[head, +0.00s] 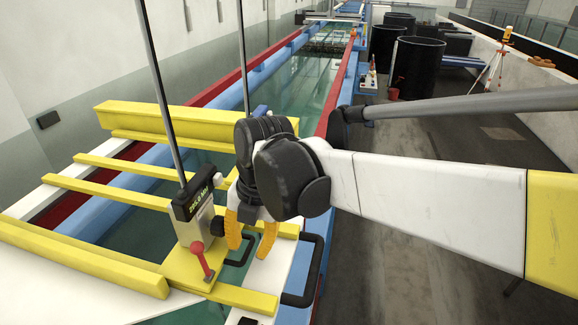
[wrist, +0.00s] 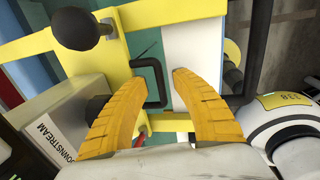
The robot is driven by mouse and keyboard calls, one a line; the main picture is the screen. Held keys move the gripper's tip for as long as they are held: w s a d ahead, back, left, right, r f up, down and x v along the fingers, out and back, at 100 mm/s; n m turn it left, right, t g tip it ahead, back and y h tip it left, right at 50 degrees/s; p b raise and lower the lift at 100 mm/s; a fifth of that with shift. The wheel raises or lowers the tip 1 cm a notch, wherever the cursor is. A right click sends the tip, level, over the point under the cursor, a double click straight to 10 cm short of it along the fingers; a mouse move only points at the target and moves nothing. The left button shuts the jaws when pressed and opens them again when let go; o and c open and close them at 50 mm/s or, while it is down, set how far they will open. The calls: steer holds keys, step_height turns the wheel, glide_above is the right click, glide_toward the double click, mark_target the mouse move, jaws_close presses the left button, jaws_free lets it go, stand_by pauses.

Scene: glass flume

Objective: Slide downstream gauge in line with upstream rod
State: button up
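The downstream gauge (head: 197,215) is a grey box with a dark digital display, standing on a yellow carriage plate at the near end of the flume. A tall metal rod (head: 160,90) rises from it. In the wrist view its box (wrist: 65,125) bears the label DOWNSTREAM. A second rod (head: 243,60), probably the upstream one, stands farther back; its lower part is hidden behind my arm. My gripper (head: 249,256) points down just right of the gauge. In the wrist view my gripper (wrist: 143,75) is open, with nothing between its fingers.
A red lever (head: 202,260) sits in front of the gauge. A black handle (head: 305,275) stands at right; yellow rails (head: 80,250) cross the flume. Black tanks (head: 415,68) and a tripod (head: 497,62) stand far right. The aisle floor (head: 440,250) is mostly clear.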

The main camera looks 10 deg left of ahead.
jaws_close()
steer(key=shift+d, duration=0.1)
steer(key=shift+d+f+b, duration=0.15)
steer(key=shift+b, duration=0.25)
steer(key=shift+d, duration=0.15)
steer(key=shift+o, duration=0.5)
jaws_free()
